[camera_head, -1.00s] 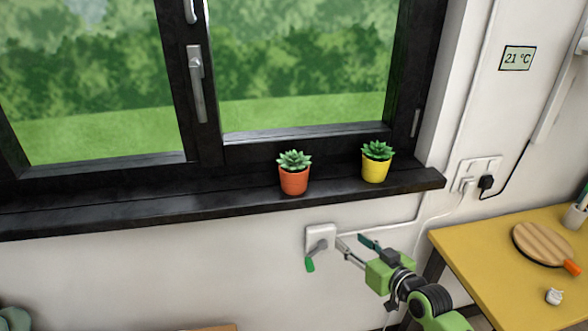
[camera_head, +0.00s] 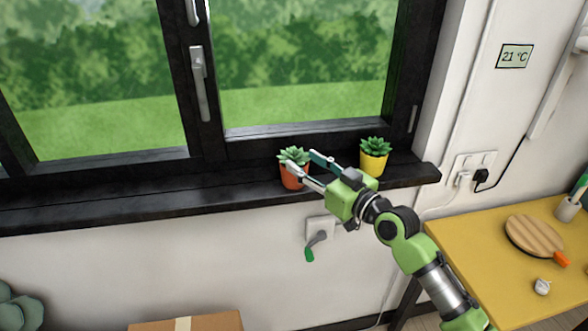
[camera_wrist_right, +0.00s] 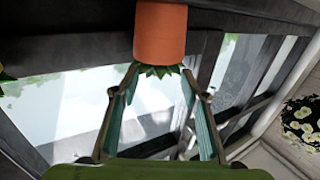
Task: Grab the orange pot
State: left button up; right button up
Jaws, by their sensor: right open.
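The orange pot (camera_head: 291,181) with a green succulent stands on the dark window sill in the head view. My right gripper (camera_head: 300,160) is open in front of it, and its fingers cover part of the pot and plant. In the right wrist view the orange pot (camera_wrist_right: 160,34) appears upside down at the top. The open fingers (camera_wrist_right: 162,82) point toward it, with the plant's leaves between and just beyond the tips. I cannot tell whether a finger touches the pot. My left gripper is not in view.
A yellow pot (camera_head: 373,163) with a succulent stands close to the right on the same sill (camera_head: 150,208), just behind my gripper. A yellow table (camera_head: 480,255) with a round wooden board (camera_head: 534,236) is at the right.

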aim_at(298, 158)
jog(key=shift+w+a+p, duration=0.3)
jog(key=shift+w, duration=0.15)
jog(key=x, duration=0.4)
jog(key=shift+w+f+p, duration=0.2)
jog(key=shift+f+p, duration=0.1)
jog(key=shift+p, duration=0.1)
jog(key=shift+r, duration=0.1)
grip_shut()
